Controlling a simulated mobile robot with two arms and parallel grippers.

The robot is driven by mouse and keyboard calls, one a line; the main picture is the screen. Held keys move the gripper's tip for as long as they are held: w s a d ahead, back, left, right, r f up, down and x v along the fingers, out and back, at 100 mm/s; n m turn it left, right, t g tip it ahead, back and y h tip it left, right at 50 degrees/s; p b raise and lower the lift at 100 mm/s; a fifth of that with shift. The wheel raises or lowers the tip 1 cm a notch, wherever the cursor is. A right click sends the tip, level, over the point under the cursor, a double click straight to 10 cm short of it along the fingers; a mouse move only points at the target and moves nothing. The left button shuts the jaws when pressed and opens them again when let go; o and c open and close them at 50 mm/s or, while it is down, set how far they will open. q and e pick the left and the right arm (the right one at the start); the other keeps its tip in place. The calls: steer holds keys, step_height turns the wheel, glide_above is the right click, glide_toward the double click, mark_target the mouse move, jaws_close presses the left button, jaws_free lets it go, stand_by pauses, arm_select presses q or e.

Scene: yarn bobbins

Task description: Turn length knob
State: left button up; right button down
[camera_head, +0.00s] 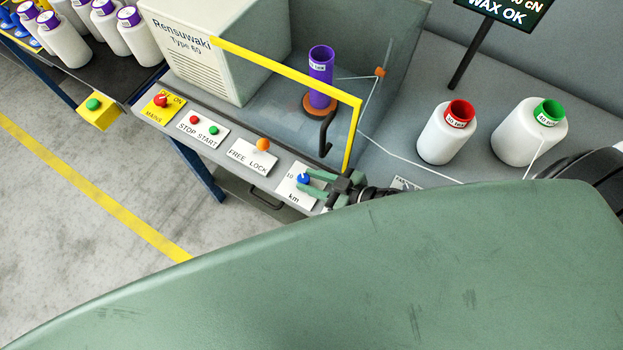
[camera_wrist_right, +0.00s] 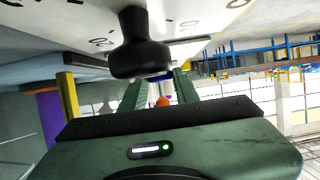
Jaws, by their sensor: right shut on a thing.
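The length knob (camera_head: 304,178) is a small blue knob on a white plate (camera_head: 297,193) marked "10" and "km", on the front edge of the machine bench. My right gripper (camera_head: 309,181) reaches in from the right, its green fingers shut on the blue knob. In the right wrist view the fingers (camera_wrist_right: 161,82) reach away from the camera, with a bit of blue (camera_wrist_right: 160,76) between them. The knob's pointer is too small to read. My left gripper is not in view.
A black knob (camera_wrist_right: 140,50) on a white dial fills the near wrist view. Left along the edge are the orange-topped FREE LOCK lever (camera_head: 263,144), START/STOP buttons (camera_head: 203,128) and the red main switch (camera_head: 160,100). A yellow frame (camera_head: 300,72) and a purple bobbin (camera_head: 321,75) stand behind.

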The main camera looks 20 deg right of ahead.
steer(key=c, duration=1.1)
jaws_free()
steer(key=shift+s+d, duration=0.2)
steer(key=shift+s, duration=0.1)
steer(key=b+v, duration=0.1)
steer(key=v, duration=0.5)
steer(key=shift+r, duration=0.1)
steer(key=shift+s+d+r+b, duration=0.3)
steer(key=shift+o, duration=0.2)
